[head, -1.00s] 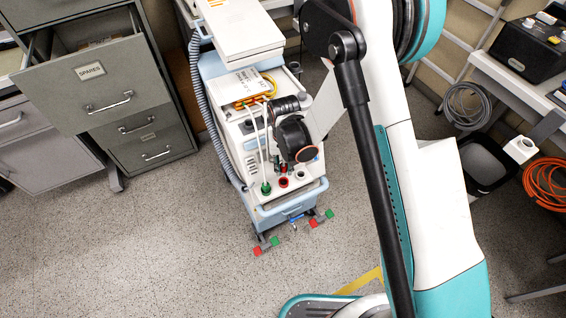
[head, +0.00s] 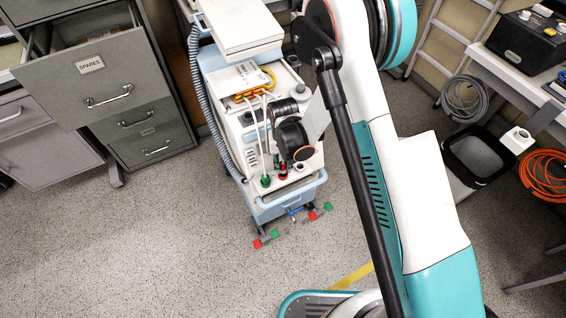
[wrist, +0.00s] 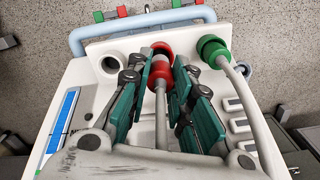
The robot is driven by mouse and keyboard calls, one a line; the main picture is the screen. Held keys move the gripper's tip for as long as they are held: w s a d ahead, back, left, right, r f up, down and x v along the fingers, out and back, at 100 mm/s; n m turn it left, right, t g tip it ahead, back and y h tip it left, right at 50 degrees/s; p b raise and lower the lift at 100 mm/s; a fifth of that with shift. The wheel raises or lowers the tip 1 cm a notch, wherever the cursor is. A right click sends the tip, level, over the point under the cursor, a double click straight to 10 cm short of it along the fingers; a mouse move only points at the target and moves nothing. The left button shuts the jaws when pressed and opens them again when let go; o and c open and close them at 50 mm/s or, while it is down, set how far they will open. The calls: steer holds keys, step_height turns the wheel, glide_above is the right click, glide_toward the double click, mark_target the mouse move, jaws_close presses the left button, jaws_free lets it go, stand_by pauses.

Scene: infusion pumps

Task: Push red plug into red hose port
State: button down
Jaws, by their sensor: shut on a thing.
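In the wrist view, my gripper (wrist: 158,68) has its green-padded fingers on both sides of the red plug (wrist: 159,72), which has a grey cable running back between the fingers. The red hose port (wrist: 161,47) shows just past the plug's front, in line with it. The plug's tip is at the port's mouth; how deep it sits cannot be told. In the head view, the red plug (head: 283,172) shows small at the pump cart's front panel, beside my dark wrist, which hides most of the gripper. The port is mostly hidden there.
A green plug (wrist: 213,50) with a pale hose sits to the right of the red port. An empty white round port (wrist: 111,65) is at the left. The cart's blue handle (head: 290,198) runs along its front. A grey cabinet (head: 95,80) with an open drawer stands left.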

steer(key=shift+f, duration=1.6)
steer(key=c, duration=1.3)
jaws_free()
steer(key=shift+c, duration=0.2)
steer(key=shift+r, duration=0.15)
step_height(320, 180, up, 12)
steer(key=shift+f, duration=0.1)
